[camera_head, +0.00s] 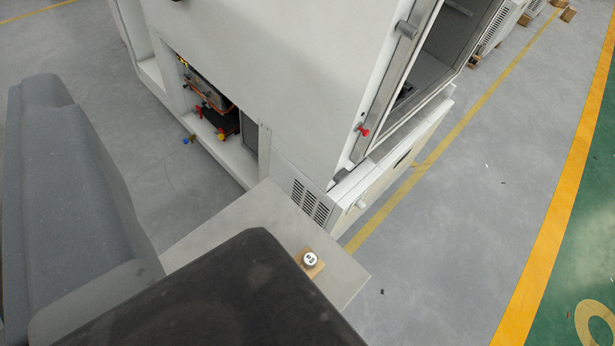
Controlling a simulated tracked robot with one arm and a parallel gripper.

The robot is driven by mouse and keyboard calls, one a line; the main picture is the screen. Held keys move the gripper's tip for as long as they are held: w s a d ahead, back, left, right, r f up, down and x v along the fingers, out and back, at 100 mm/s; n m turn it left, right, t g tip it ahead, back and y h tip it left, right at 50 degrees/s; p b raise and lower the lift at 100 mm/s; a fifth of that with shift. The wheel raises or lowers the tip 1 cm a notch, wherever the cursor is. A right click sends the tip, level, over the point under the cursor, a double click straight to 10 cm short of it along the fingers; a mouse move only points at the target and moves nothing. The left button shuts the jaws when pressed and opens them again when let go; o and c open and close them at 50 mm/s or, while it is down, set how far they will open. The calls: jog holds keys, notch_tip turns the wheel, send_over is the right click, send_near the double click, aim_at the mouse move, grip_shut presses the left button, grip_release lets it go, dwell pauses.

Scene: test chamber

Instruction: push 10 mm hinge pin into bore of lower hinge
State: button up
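The white test chamber (270,75) stands at the top middle, its front opening framed in grey metal on the right. A small grey cylindrical fitting (405,29) sits high on the frame edge. A dark block (341,175) sits at the frame's lower corner and may be the lower hinge; I see no bore in it. A small round silver-topped piece (310,259) with dark marks sits on a brown block; I cannot tell if it is the hinge pin. Large grey and dark parts of mine fill the lower left. No fingertips or held object can be made out.
A light grey shelf (345,279) juts out below the chamber corner and carries the brown block (318,269). A small red knob (363,130) sticks out from the frame. An open side bay (208,100) holds equipment. Grey floor (450,240) on the right is mostly clear.

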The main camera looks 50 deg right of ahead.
jog(key=w+d+f+m+g+h+p, duration=0.1)
jog(key=w+d+f+m+g, duration=0.3)
jog(key=f, duration=0.5)
jog(key=w+d+f+m+g+p, duration=0.1)
jog(key=w+d+f+m+g, duration=0.2)
jog(key=w+d+f, duration=0.5)
jog(key=s+d+f+m+g, duration=0.2)
jog(key=d+f+m, duration=0.1)
jog(key=f, duration=0.8)
jog(key=s+d+f+m+g+p, duration=0.1)
jog(key=s+d+f+m+g, duration=0.2)
jog(key=f, duration=0.7)
jog(key=s+d+f+m+g+y+p, duration=0.1)
jog(key=s+d+f+m+g, duration=0.2)
jog(key=d+f, duration=0.3)
jog(key=shift+s+d+f+m, duration=0.1)
jog(key=shift+d+f+m, duration=0.05)
jog(key=shift+f, duration=1.25)
jog(key=shift+d+f+m, duration=0.1)
jog(key=shift+f+m, duration=0.05)
jog(key=shift+f, duration=1.25)
jog(key=shift+a+f+p, duration=0.1)
jog(key=shift+f+p, duration=0.25)
jog(key=shift+f, duration=2.4)
jog(key=c, duration=1.1)
